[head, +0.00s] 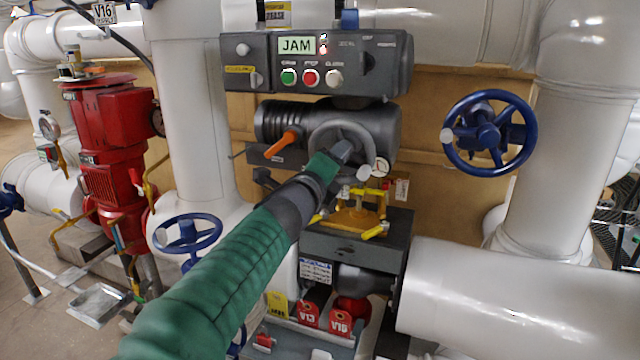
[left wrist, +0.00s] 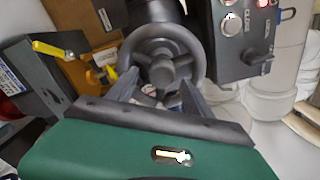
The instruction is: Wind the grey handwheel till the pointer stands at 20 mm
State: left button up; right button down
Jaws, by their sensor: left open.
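The grey handwheel (head: 340,125) sits on the front of a dark grey actuator (head: 285,122). In the left wrist view the handwheel (left wrist: 162,73) shows its hub, spokes and rim straight ahead. My left gripper (head: 350,154) is at the lower part of the wheel, and my green sleeve and hand hide part of it. In the left wrist view its two fingers (left wrist: 158,93) are spread apart near the lower rim; I cannot tell whether they touch it. A small white round dial (head: 380,167) is right of the wheel; its pointer is too small to read. My right gripper is out of view.
A control box (head: 232,62) above reads JAM and has several buttons. An orange lever (head: 285,141) is left of the wheel. Yellow fittings (head: 372,229) lie below. A blue handwheel (head: 489,134) is at right, and white pipes flank the area.

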pick_arm(q)
jog(key=b+v, duration=0.4)
jog(key=v, duration=1)
jog(key=shift+s, duration=0.3)
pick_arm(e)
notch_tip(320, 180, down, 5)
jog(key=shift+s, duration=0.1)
pick_arm(q)
jog(key=shift+a+f, duration=0.1)
jog(key=shift+f, duration=0.05)
jog(key=s+a+f+n+g+y+p, duration=0.25)
jog(key=a+f+n+g+p, duration=0.2)
jog(key=f+n, duration=0.55)
jog(key=s+a+f+n+g+y+p, duration=0.25)
jog(key=a+f+n, duration=0.3)
jog(key=f, duration=0.85)
jog(key=s+a+f+n+g+p, duration=0.4)
jog(key=s+f+n+g, duration=0.3)
jog(key=s+f+n, duration=0.5)
jog(key=s+f, duration=0.2)
jog(key=s, duration=0.4)
jog(key=shift+a+f+g+y, duration=0.2)
jog(key=shift+a+g+y, duration=0.05)
jog(key=shift+g+y, duration=0.05)
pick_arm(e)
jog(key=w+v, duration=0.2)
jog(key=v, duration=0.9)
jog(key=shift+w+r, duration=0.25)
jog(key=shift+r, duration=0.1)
